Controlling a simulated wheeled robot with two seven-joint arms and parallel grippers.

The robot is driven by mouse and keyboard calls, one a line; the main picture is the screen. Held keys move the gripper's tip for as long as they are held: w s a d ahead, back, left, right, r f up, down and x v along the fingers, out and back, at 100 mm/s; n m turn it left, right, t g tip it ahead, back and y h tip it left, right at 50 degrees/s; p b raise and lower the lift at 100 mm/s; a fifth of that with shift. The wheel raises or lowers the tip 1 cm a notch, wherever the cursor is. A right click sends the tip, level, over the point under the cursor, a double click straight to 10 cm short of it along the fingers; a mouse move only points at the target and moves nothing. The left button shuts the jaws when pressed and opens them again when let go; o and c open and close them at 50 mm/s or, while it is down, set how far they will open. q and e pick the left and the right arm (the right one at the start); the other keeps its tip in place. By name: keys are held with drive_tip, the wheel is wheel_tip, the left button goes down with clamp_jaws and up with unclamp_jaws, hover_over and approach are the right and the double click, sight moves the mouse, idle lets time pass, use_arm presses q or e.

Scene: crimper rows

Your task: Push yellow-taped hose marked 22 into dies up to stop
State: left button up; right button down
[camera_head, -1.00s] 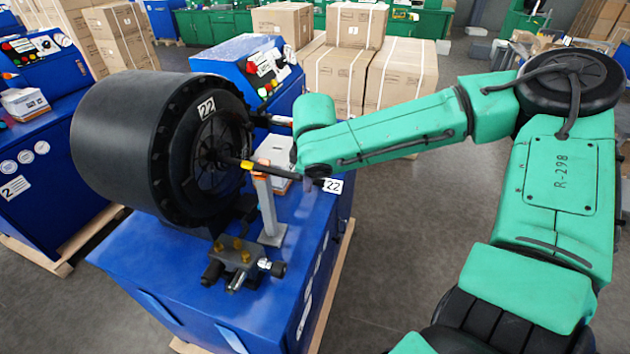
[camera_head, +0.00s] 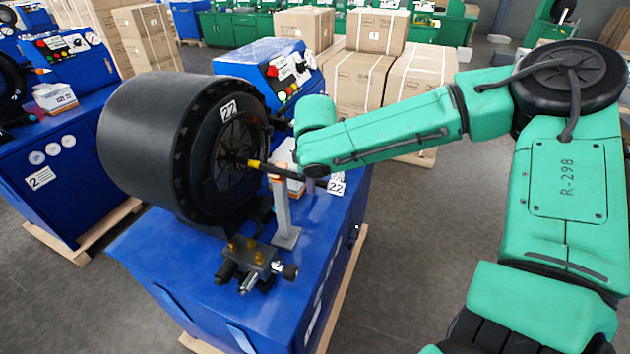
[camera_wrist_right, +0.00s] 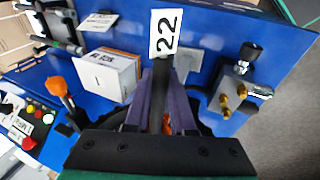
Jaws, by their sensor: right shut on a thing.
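The black hose (camera_head: 266,167) has a yellow tape band (camera_head: 253,164) and a white tag marked 22 (camera_head: 337,188) at its outer end. It rests across the orange top of a grey stand (camera_head: 283,210). Its inner end points into the dies (camera_head: 235,155) of the black crimper head (camera_head: 150,135), labelled 22; the tape is a little outside the die face. Whether the tip touches a stop is hidden. My right gripper (camera_wrist_right: 165,108) is shut on the hose near the tag, mostly hidden behind my wrist in the head view. My left gripper is out of view.
A grey block with brass fittings (camera_head: 255,262) sits on the blue machine top (camera_head: 322,225) in front of the stand. A white box (camera_wrist_right: 108,75) lies behind the hose. A control panel (camera_head: 292,72) stands behind the head. Another blue crimper (camera_head: 70,140) is at left.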

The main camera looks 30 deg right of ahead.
drive_tip(key=shift+r+p, duration=1.25)
drive_tip(key=shift+r, duration=0.1)
unclamp_jaws()
drive_tip(key=shift+f, duration=0.15)
